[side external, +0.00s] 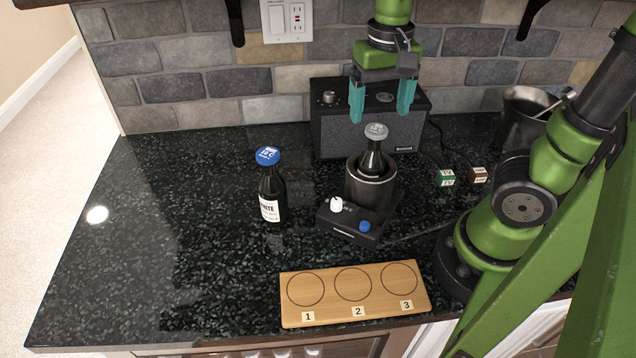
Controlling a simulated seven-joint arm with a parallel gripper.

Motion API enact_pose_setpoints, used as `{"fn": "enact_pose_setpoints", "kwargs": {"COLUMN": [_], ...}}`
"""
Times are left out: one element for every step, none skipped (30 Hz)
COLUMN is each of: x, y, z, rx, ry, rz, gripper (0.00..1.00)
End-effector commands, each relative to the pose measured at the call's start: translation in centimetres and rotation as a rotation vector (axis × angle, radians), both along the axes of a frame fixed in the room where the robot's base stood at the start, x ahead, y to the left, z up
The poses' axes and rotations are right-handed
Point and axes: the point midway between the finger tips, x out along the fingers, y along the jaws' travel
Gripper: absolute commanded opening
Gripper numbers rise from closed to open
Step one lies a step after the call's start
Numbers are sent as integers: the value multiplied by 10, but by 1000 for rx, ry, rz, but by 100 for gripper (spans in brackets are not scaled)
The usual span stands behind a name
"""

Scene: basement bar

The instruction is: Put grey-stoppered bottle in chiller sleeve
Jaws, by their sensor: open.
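The grey-stoppered bottle (373,157) stands inside the dark cylindrical chiller sleeve (370,192), with its neck and grey stopper showing above the rim. Its lower part is hidden by the sleeve. It looks upright or nearly so. My gripper (382,118) is above and behind the stopper in the side external view. Its two teal fingers are spread wide, one to each side of the stopper, and hold nothing. A second dark bottle with a blue stopper (268,157) and a white label stands on the counter to the left.
The sleeve is on a black base (345,228) with a white knob and a blue knob. A speaker (340,135) stands behind. A wooden board (355,312) with three numbered circles is empty. Two small cubes (446,178) and a metal pitcher (522,120) are right. The left counter is clear.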

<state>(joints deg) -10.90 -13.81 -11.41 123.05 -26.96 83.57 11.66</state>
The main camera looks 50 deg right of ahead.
Motion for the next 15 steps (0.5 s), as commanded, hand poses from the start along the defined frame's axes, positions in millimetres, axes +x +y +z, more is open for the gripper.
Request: {"fn": "enact_pose_setpoints", "kwargs": {"x": [1,0,0,-1,-2,-3,-5,-7,-10,-12,-13,-15,-17,-18,-19], "y": [0,0,0,1,2,4,7,10,15,19,23,28,31,34,37], "z": [6,8,11,12,14,15,17,18,19,20,21,22,23,24,25], "rx": [-1,0,1,5,11,24,36,50,68,81,91,101,106,108,107], "ry": [-3,-1,-3,-10,-23,-51,-83,-122,-182,-231,-285,-351,-400,-446,-501], "rz": [-1,-2,0,4,12,27,43,63,92,115,136,162,179,194,210], "gripper": [82,82,82,82,82,82,82,82,82,82,82,82,82,82,82]}}
